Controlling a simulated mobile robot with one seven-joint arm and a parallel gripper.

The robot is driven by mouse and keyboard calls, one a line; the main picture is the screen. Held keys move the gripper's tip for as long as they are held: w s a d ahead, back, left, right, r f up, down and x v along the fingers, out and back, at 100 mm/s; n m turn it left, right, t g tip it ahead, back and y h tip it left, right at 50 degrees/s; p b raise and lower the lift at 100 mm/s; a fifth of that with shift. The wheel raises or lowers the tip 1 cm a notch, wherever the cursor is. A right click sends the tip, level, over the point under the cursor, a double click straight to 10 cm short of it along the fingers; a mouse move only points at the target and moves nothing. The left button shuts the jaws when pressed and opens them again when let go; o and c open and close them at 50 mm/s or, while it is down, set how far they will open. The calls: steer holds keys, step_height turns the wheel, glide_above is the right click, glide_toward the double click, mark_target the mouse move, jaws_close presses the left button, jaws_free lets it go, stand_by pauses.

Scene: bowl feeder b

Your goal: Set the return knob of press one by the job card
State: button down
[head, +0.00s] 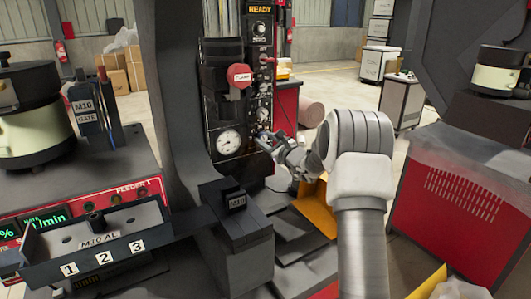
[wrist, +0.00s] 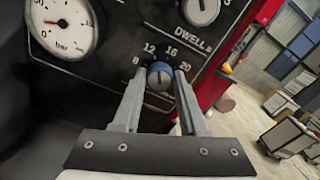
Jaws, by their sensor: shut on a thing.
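The press (head: 228,90) stands in the middle of the head view, with a lit READY sign (head: 260,10) on top of its dark panel. In the wrist view a blue knob (wrist: 160,72) sits on that panel, ringed by the numbers 8, 12, 16 and 20. Its pale mark points roughly between 12 and 16. Any name label for it is hidden. My gripper (wrist: 159,80) has one finger on each side of the knob and is shut on it. In the head view my gripper (head: 270,140) is at the panel's lower right. I cannot make out a job card.
A DWELL knob (wrist: 198,8) is just above, and a bar gauge (wrist: 62,26) is to the left. A red cabinet (head: 460,200) is at right.

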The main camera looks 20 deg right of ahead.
steer(key=shift+f+n+b, duration=0.15)
steer(key=shift+n+b, duration=1.05)
steer(key=shift+b, duration=0.9)
steer(key=shift+n+b, duration=0.3)
steer(key=shift+b, duration=0.05)
steer(key=shift+c, duration=2.2)
jaws_free()
steer(key=shift+s, duration=0.1)
steer(key=v, duration=1.7)
steer(key=shift+s+r+p, duration=0.15)
steer(key=shift+r+p, duration=0.1)
steer(key=shift+p, duration=0.05)
steer(key=shift+a, duration=0.1)
